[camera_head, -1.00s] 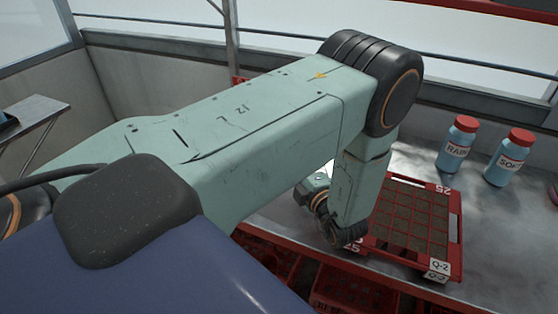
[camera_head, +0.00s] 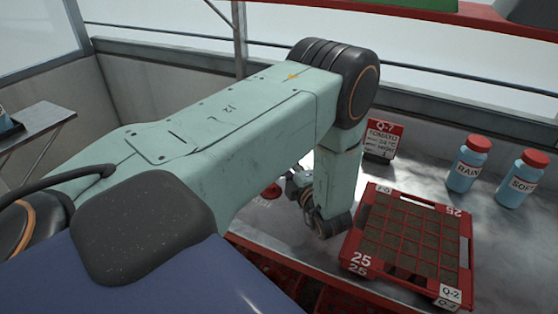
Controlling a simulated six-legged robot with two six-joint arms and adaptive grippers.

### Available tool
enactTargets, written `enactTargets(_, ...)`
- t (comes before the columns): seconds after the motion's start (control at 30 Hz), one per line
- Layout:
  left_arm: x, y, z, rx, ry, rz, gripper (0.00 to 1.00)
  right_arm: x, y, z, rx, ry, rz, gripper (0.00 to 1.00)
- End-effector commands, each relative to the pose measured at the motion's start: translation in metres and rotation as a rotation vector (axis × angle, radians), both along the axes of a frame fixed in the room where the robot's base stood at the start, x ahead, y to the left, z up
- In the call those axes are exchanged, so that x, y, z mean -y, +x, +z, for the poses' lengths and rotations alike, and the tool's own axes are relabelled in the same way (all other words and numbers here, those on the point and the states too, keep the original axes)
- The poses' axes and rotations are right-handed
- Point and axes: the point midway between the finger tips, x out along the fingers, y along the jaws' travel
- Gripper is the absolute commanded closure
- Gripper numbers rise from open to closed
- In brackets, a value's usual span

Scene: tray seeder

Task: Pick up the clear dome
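No clear dome can be made out in the head view. My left arm comes in from the left and bends down over the metal bench. Its wrist end is beside the left edge of the red seed tray (camera_head: 352,262). The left gripper's fingers are hidden behind my arm, so I cannot see whether they hold anything. My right gripper is out of view.
The tray has several soil-filled cells and a Q-2 label. A Q-7 tomato sign (camera_head: 384,137) stands behind it. A RAIN bottle (camera_head: 468,164) and a SOFT bottle (camera_head: 522,180) stand at the right. Red crates lie below the bench edge.

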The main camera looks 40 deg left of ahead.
Motion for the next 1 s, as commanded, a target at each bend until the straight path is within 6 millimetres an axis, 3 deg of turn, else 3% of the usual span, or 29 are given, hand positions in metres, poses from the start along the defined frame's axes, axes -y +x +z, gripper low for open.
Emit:
enactTargets(0.1,-0.0118,0.0055,-0.0020,0.002,-0.001,0.001,0.78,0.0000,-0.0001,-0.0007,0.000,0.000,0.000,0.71)
enactTargets(0.37,-0.0149,0.0091,-0.0022,0.000,0.001,-0.002,0.78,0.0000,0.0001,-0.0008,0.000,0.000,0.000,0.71)
enactTargets(0.67,-0.0146,0.0090,-0.0020,0.000,0.001,-0.002,1.00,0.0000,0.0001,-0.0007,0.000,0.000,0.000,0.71)
enactTargets(1.0,-0.0145,0.0089,-0.0022,0.000,0.000,-0.002,1.00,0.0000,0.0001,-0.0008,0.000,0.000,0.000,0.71)
